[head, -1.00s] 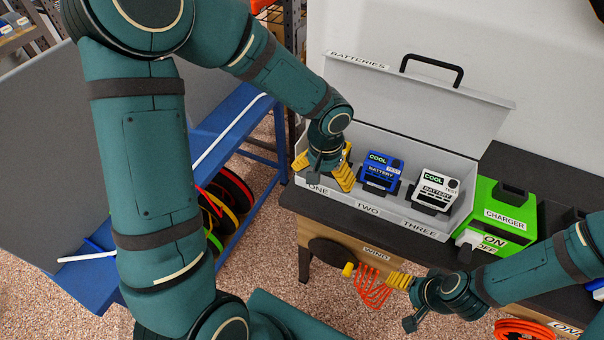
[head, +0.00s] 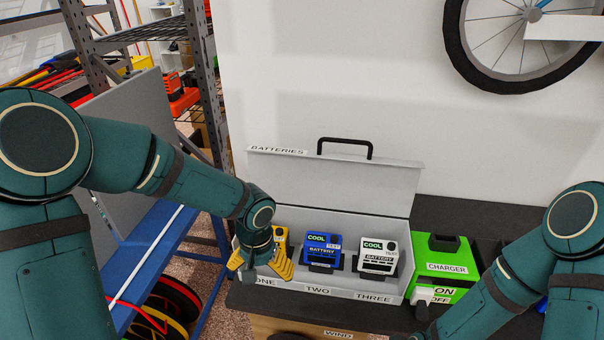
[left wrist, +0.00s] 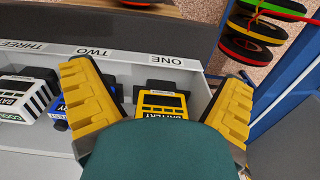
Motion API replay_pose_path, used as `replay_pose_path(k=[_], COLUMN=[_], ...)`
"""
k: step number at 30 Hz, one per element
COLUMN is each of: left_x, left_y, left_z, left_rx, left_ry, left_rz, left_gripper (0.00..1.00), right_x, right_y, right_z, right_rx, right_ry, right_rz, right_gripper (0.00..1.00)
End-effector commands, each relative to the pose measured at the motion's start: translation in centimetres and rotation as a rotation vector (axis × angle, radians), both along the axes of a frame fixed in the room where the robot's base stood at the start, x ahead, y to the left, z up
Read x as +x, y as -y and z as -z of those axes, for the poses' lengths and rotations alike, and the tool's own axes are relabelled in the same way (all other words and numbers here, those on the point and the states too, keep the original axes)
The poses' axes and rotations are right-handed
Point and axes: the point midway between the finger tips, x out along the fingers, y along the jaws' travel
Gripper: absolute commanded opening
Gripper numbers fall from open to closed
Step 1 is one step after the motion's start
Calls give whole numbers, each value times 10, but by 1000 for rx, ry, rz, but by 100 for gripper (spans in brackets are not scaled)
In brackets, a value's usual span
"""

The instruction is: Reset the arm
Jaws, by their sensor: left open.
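A yellow battery (head: 281,238) stands in slot ONE of the grey battery case (head: 335,291), partly hidden by my left gripper. My left gripper (head: 262,266) is open over the left end of the case. In the left wrist view, its yellow fingers (left wrist: 162,95) are spread wide, one on either side of the yellow battery (left wrist: 162,101). They look clear of it. A blue battery (head: 322,246) sits in slot TWO and a white battery (head: 378,255) in slot THREE. My right arm comes in from the right. Its fingers are below the frame.
The case's lid (head: 340,185) stands open behind the batteries, with a black handle. A green charger (head: 446,262) with an ON/OFF label stands right of the case on the dark bench (head: 425,215). A blue cart (head: 160,235) and metal shelving (head: 203,90) are at left.

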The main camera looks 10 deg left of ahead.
Motion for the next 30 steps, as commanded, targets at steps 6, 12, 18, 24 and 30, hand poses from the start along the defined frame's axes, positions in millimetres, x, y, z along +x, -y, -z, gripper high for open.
replay_pose_path(k=[6,12,18,24,30], left_x=[-10,-42,-71,-88,-91], left_y=[18,69,88,81,77], left_z=[24,90,144,171,176], left_rx=[-83,-321,-404,-364,-345], left_ry=[-21,-16,62,126,145], left_rz=[14,-7,-98,-153,-164], left_gripper=[98,98,98,98,98], right_x=[6,5,5,5,5], right_y=[1,1,1,1,1], right_z=[0,0,0,0,0], right_rx=[-3,-2,-2,-2,-2], right_ry=[12,12,12,11,11], right_rz=[10,9,9,9,9], right_gripper=[68,68,68,68,68])
